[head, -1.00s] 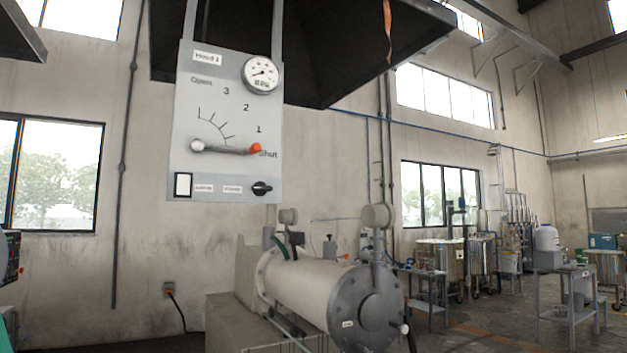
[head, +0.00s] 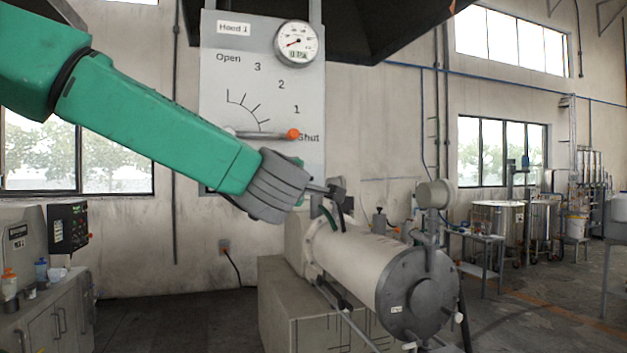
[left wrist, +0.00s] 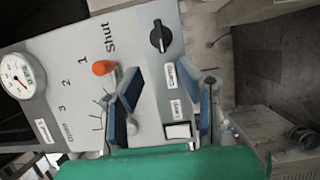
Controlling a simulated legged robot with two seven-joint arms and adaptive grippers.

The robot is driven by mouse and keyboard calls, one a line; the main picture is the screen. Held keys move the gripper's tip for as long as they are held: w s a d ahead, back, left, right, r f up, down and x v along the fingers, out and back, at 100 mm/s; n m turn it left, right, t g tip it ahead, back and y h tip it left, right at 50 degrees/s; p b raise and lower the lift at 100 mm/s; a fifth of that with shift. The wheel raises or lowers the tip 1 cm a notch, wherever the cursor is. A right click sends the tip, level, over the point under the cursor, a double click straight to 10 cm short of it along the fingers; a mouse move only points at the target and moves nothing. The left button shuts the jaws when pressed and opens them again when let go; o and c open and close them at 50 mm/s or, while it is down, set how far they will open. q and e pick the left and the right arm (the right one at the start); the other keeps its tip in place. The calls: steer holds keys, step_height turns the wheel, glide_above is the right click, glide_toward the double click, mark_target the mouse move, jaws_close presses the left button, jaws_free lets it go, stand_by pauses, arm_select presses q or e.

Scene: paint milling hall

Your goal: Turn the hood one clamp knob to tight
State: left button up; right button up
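The grey hood one panel (head: 223,80) hangs on the wall ahead of me, with a gauge, a scale from Open to Shut and an orange-tipped lever (head: 293,134) at Shut. The black clamp knob (left wrist: 159,38) shows in the left wrist view, near the panel's edge; my arm hides it in the head view. My left gripper (head: 330,188) is in front of the panel's lower right. In the left wrist view its blue-padded fingers (left wrist: 170,86) are apart, with nothing between them, and the knob lies beyond their tips. My right gripper is out of view.
A pale horizontal mill (head: 350,251) stands on a block below and right of the panel. A white switch (left wrist: 178,131) and small labels are on the panel near the knob. A bench with bottles (head: 40,305) is at left. Steel tanks (head: 500,222) stand further back right.

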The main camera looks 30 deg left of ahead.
arm_select(q)
steer(key=b+x, duration=0.2)
steer(key=x, duration=1)
steer(key=shift+a+b, duration=0.15)
steer(key=shift+b, duration=0.25)
steer(key=shift+f, duration=0.1)
jaws_close()
